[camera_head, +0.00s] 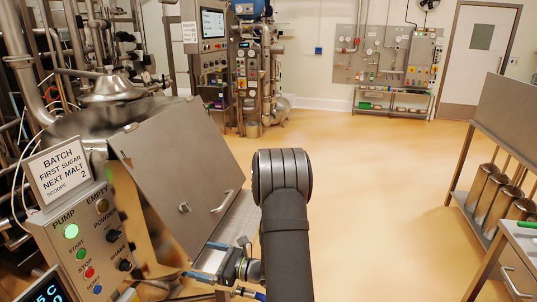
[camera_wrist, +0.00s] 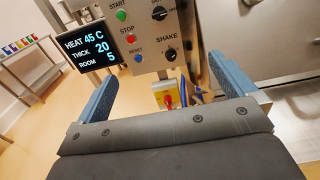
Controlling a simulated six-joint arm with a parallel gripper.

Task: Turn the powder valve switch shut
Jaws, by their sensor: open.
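The powder valve switch (camera_head: 112,236) is a black rotary knob under the POWDER label on the steel control panel (camera_head: 75,255) at the lower left. It also shows at the top of the wrist view (camera_wrist: 159,13), where its label is cut off. The SHAKE knob (camera_wrist: 171,56) sits just below it. My gripper (camera_wrist: 163,66) is open and empty, with its two blue fingers spread wide. The switch appears beyond the fingertips, above the gap, with no finger touching it.
A start button (camera_wrist: 121,15), a stop button (camera_wrist: 131,40) and a display (camera_wrist: 92,44) are left of the knobs. A red and yellow fitting (camera_wrist: 168,98) lies low between the fingers. The hopper lid (camera_head: 180,170) slopes beside the panel. Open floor (camera_head: 370,200) lies right.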

